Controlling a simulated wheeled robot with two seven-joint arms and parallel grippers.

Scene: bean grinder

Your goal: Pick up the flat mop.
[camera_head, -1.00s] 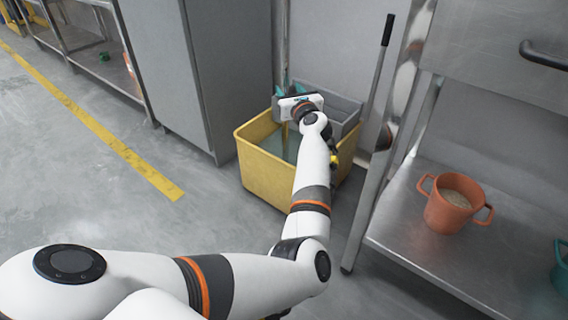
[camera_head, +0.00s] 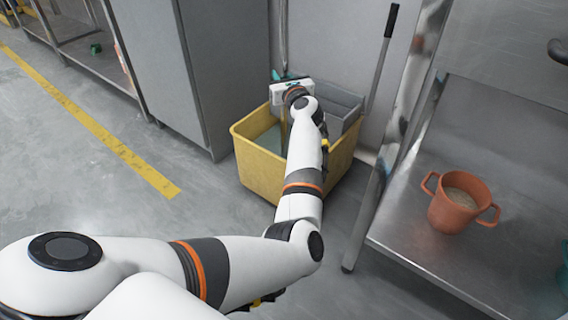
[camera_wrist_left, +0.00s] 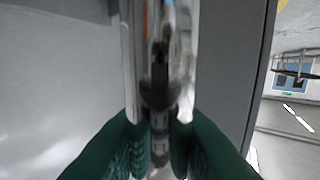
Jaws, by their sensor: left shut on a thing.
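The flat mop's thin upright pole (camera_head: 283,35) rises at the back of the yellow bucket, in front of the grey wall. My left gripper (camera_head: 281,76) is above the bucket's back edge, at this pole. In the left wrist view its green fingertips (camera_wrist_left: 160,145) are closed on the shiny pole (camera_wrist_left: 160,60), which runs up between them. The mop's head is hidden by my arm and the bucket. My right gripper is not in view.
The yellow bucket (camera_head: 243,160) with a grey wringer (camera_head: 340,105) stands on the floor. A black-gripped pole (camera_head: 382,50) leans at its right. A steel shelf (camera_head: 415,225) holds an orange pot (camera_head: 452,212). A grey cabinet (camera_head: 190,70) stands left. Floor at left is clear.

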